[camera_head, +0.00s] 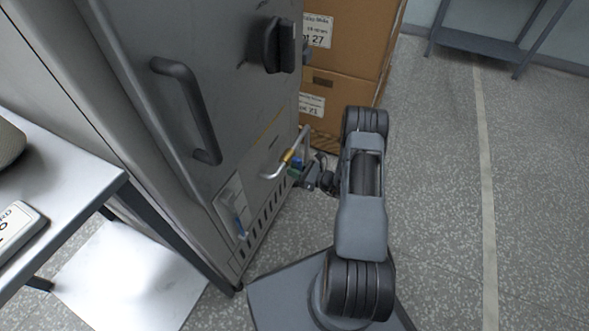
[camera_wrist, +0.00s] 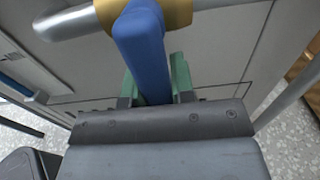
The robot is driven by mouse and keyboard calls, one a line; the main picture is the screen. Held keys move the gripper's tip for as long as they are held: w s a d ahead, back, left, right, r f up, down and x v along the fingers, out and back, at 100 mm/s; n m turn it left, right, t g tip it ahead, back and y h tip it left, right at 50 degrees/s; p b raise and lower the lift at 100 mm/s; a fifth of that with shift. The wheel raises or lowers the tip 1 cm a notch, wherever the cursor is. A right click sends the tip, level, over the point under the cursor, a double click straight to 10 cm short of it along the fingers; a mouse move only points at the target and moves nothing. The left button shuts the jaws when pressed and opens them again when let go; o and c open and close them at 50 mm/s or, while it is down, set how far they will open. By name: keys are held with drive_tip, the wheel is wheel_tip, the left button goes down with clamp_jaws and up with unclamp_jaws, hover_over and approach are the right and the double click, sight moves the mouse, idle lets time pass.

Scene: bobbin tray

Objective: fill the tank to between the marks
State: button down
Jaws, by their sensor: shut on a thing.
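A pale pipe (camera_head: 283,168) with a brass valve (camera_head: 289,156) runs along the front of the grey cabinet (camera_head: 215,95), low down. The valve has a blue lever (camera_wrist: 141,45), which fills the middle of the wrist view below the brass body (camera_wrist: 178,12). My gripper (camera_head: 298,172) is at the valve. In the wrist view, its green-padded fingers (camera_wrist: 155,85) are shut on the blue lever, one on each side. A light panel with a blue upright strip (camera_head: 238,217) is on the cabinet, lower left of the valve. I cannot make out any marks on it.
The cabinet has a bar handle (camera_head: 189,108) and a black knob (camera_head: 279,45). Cardboard boxes (camera_head: 345,62) stand behind the valve. A table (camera_head: 78,165) is at left, and a shelf rack (camera_head: 478,44) at the far right. The speckled floor at right is clear.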

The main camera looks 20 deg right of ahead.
drive_tip(key=c, duration=1.2)
unclamp_jaws()
drive_tip(key=shift+c, duration=0.2)
drive_tip(key=shift+s, duration=0.1)
drive_tip(key=p+v, duration=0.3)
drive_tip(key=v, duration=1)
drive_tip(key=shift+s+d, duration=0.25)
drive_tip(key=shift+s, duration=0.05)
drive_tip(key=a+r+n+g+p, duration=0.4)
drive_tip(key=r+n+p, duration=0.1)
drive_tip(key=r, duration=0.5)
drive_tip(key=s+a+r+n+g+p, duration=0.1)
drive_tip(key=a+r+n+g+p, duration=0.35)
drive_tip(key=r, duration=0.55)
drive_tip(key=a+r+n+g+p, duration=0.3)
drive_tip(key=r+n+g+p, duration=0.15)
drive_tip(key=r, duration=0.55)
drive_tip(key=s+a+r+n+t+h+p, duration=0.1)
drive_tip(key=s+r+n+h+p, duration=0.2)
drive_tip(key=r, duration=0.7)
drive_tip(key=s+a+r+n+t+h+p, duration=0.1)
drive_tip(key=s+a+r+n+h+p, duration=0.1)
drive_tip(key=r+n+h+p, duration=0.3)
drive_tip(key=s+a+r+n+t+h+p, duration=0.1)
drive_tip(key=s+r+n+h+p, duration=0.3)
drive_tip(key=r+p, duration=0.5)
wheel_tip(320, 180, up, 7)
drive_tip(key=shift+a+f+n, duration=0.1)
drive_tip(key=shift+a+n, duration=0.55)
drive_tip(key=shift+n, duration=0.25)
